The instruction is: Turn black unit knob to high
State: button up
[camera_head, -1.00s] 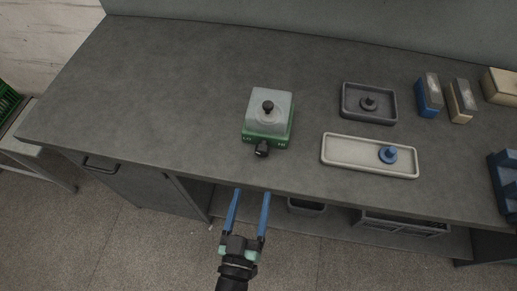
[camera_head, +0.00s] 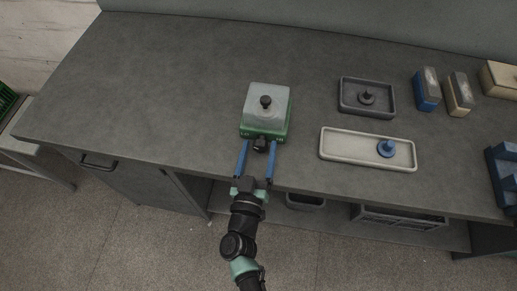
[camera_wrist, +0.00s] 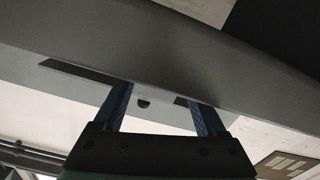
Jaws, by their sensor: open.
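The unit is a green box with a pale grey top (camera_head: 267,103) and a black stub on that top. It stands on the grey worktop near its front edge. The black knob (camera_head: 260,144) sticks out of the unit's front face. My gripper (camera_head: 259,147) is open, with one blue finger to the left of the knob and one to the right. Gaps show between fingers and knob, and I cannot tell any contact. The wrist view shows both fingers (camera_wrist: 157,92) spread and a small dark round shape between them; the knob's setting is too small to read.
To the right are a dark tray (camera_head: 345,108) with a dark spindle piece and a pale tray (camera_head: 335,158) with a blue one. Blue and beige blocks (camera_head: 427,90) stand farther right. The worktop left of the unit is clear.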

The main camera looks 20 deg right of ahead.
grip_shut()
jog(key=shift+m, duration=0.4)
jog(key=m, duration=0.3)
jog(key=shift+s+m, duration=0.1)
jog(key=shift+m, duration=0.2)
jog(key=shift+d+m, duration=0.1)
jog(key=shift+m, duration=2.1)
grip_release()
